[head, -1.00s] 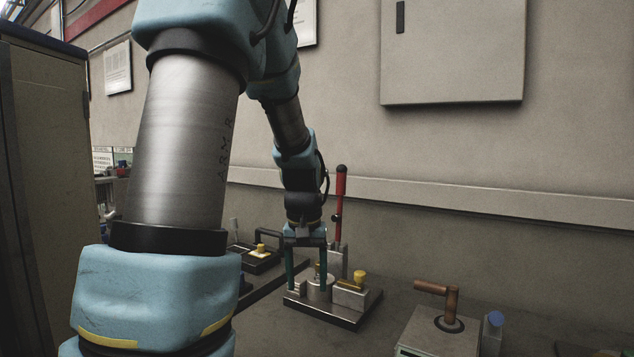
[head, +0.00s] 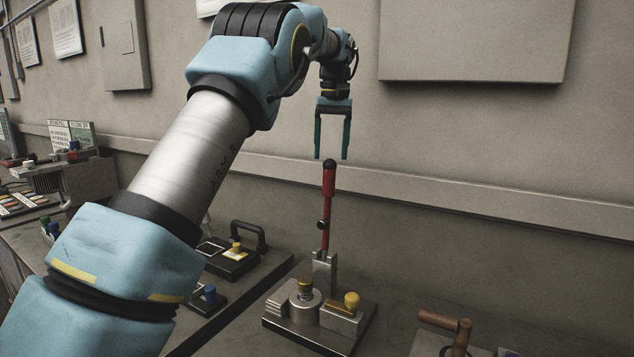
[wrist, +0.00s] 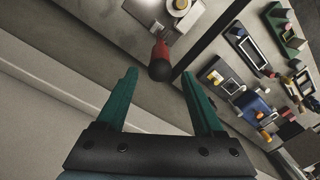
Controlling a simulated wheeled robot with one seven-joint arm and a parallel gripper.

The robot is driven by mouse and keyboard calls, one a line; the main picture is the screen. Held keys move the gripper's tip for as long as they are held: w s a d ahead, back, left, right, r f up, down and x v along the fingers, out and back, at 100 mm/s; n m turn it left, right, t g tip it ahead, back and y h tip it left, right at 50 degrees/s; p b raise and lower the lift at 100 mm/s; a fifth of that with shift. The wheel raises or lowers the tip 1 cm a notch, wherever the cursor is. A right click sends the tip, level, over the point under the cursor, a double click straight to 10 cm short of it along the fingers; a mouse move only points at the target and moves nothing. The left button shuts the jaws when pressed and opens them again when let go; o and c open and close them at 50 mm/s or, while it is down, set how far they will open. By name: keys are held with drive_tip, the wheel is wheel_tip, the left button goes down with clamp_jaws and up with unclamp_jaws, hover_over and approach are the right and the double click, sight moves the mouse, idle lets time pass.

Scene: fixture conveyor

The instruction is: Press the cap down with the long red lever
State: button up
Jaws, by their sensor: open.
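The long red lever (head: 328,195) stands upright on the metal press fixture (head: 308,335), with a black knob on its top. In the wrist view the lever (wrist: 160,52) shows from above, its knob just beyond the fingertips. A brass-coloured cap (head: 305,286) sits on a round metal holder on the fixture's left. A yellow knob (head: 351,300) sits on a block at its right. My gripper (head: 331,157) is open and empty, pointing down just above the lever's top. Its teal fingers look apart from the lever.
A dark fixture with a black handle (head: 246,238) and a small blue-knobbed one (head: 209,295) stand to the left. A wooden-handled device (head: 452,335) is at the lower right. The wall with a grey cabinet (head: 475,70) rises behind.

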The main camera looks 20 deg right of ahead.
sight(329, 187)
drive_tip(key=f, duration=0.3)
drive_tip(key=f+p, duration=0.1)
drive_tip(key=f, duration=0.3)
drive_tip(key=f+p, duration=0.1)
drive_tip(key=f, duration=0.2)
drive_tip(key=shift+a+f, duration=0.2)
drive_tip(key=shift+a, duration=0.05)
clamp_jaws()
idle(1.0)
